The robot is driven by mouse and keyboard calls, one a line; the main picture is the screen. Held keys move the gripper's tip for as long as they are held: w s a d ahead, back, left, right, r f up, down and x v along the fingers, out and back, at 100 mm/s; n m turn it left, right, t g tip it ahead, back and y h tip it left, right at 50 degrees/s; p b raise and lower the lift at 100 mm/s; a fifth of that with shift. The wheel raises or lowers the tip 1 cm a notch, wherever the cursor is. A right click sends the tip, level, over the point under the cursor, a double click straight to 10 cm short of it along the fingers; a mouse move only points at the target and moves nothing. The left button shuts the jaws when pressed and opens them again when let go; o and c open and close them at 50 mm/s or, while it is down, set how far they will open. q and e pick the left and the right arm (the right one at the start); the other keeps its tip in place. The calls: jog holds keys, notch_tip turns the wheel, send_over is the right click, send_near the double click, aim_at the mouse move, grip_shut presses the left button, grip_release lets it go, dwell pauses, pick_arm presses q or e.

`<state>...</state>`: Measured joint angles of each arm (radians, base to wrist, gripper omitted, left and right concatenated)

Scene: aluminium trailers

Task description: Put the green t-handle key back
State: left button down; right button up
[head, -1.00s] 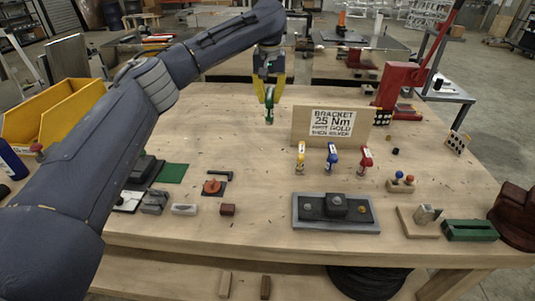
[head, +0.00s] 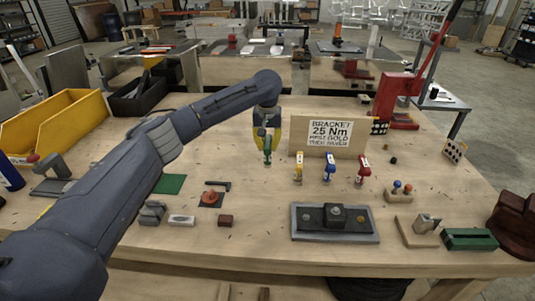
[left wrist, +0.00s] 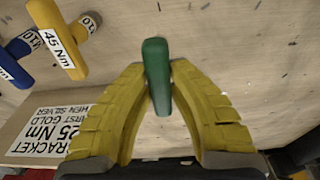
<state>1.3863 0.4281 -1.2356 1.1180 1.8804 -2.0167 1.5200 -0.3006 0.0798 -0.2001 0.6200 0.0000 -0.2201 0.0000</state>
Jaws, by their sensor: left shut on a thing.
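My left gripper (head: 266,136) is shut on the green t-handle key (head: 267,151), fingers pointing down. The key hangs roughly upright, left of the yellow key; whether its lower end touches the table is unclear. In the left wrist view the green handle (left wrist: 156,75) sits between the yellow fingertips (left wrist: 160,88). The yellow key (head: 298,168), blue key (head: 329,167) and red key (head: 362,171) stand in a row before the bracket sign (head: 299,138). The yellow key (left wrist: 58,40) and blue key (left wrist: 15,60) also show in the wrist view. My right gripper is out of view.
A grey plate with a dark block (head: 300,232) lies in front of the row of keys. A red tool post (head: 392,95) stands at back right, and a yellow bin (head: 60,125) at left. Bare wood surrounds the held key.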

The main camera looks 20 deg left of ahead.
pick_arm(q)
jog(key=shift+f, duration=1.9)
jog(key=shift+f, duration=0.2)
jog(key=c, duration=1.4)
grip_release()
jog(key=r, duration=0.4)
jog(key=s+r, duration=0.1)
jog(key=r, duration=0.7)
jog(key=shift+s+d+r, duration=0.1)
jog(key=shift+s+d, duration=0.1)
jog(key=shift+s, duration=0.05)
